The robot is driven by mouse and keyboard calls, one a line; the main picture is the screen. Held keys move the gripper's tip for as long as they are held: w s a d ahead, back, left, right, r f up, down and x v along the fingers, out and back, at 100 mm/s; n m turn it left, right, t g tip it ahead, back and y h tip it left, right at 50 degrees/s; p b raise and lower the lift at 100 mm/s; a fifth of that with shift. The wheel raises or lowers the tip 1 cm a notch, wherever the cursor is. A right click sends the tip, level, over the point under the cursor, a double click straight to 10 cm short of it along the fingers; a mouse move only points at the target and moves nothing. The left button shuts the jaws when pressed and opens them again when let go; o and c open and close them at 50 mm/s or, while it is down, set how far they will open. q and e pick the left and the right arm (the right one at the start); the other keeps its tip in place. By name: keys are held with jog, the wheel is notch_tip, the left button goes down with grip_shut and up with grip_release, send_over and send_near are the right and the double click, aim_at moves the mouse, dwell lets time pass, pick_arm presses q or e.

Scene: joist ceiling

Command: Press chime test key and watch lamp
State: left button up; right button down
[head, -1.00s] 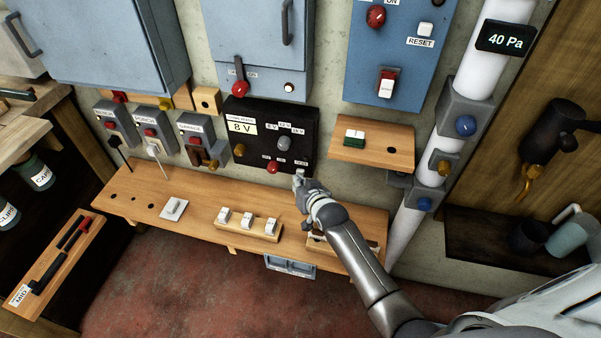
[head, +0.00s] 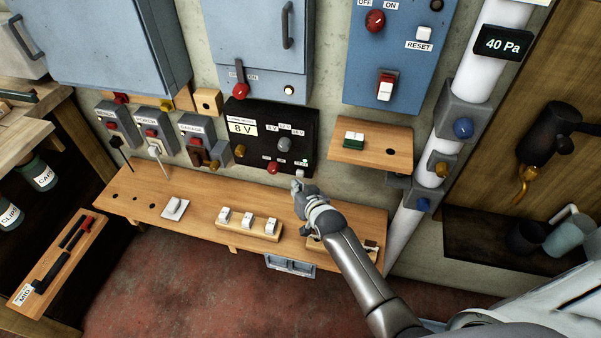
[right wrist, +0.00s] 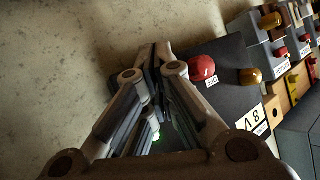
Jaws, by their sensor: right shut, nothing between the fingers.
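The black chime unit (head: 257,143) is on the wall above the wooden shelf, with an "8 V" plate, a grey knob (head: 284,144) and a red knob (head: 273,167). The small label at its lower right (head: 301,162) looks greenish; its text is hard to read. My right gripper (head: 298,183) is shut and empty, its tips just below that corner. In the right wrist view the shut fingers (right wrist: 158,62) reach along the unit beside the red knob (right wrist: 202,68). A green glow (right wrist: 156,137) shows between the finger links. The test key itself cannot be made out; contact cannot be told.
The shelf (head: 190,203) below holds a white switch plate (head: 174,208) and a block with white switches (head: 247,223). A small ledge (head: 385,147) with a green-and-white switch juts out at right. White pipes (head: 478,75) with valves stand beyond it.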

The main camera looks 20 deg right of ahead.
jog(key=s+a+p, duration=0.2)
jog(key=s+a, duration=0.1)
jog(key=s, duration=0.2)
jog(key=shift+a+p, duration=0.2)
jog(key=shift+p, duration=0.2)
dwell(0.6)
